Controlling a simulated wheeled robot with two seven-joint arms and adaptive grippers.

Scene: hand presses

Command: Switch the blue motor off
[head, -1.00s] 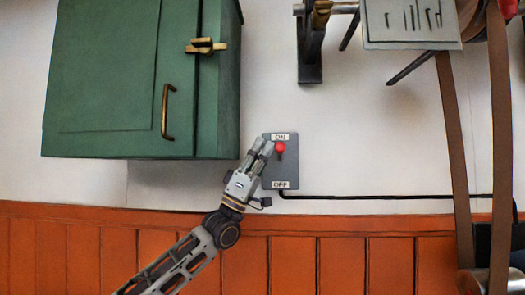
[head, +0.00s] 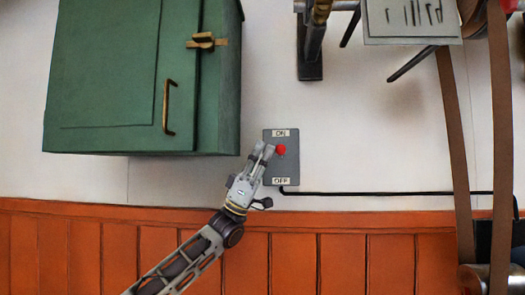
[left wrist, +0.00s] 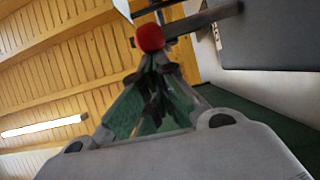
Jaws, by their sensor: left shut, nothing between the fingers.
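The motor switch is a grey wall plate (head: 285,167) labelled ON at the top and OFF at the bottom. Its red lever knob (head: 281,149) stands near the ON end. My left gripper (head: 265,148) is shut and empty, with its fingertips just left of the knob in the head view. In the left wrist view the red knob (left wrist: 150,38) shows just beyond the fingertips (left wrist: 156,60); I cannot tell whether they touch. The blue motor itself cannot be clearly made out. My right gripper is not in view.
A green cabinet (head: 105,75) with a brass handle hangs on the wall to the left, close above my left gripper. A black cable (head: 390,193) runs right from the plate. Brown belts (head: 453,150) hang at the right.

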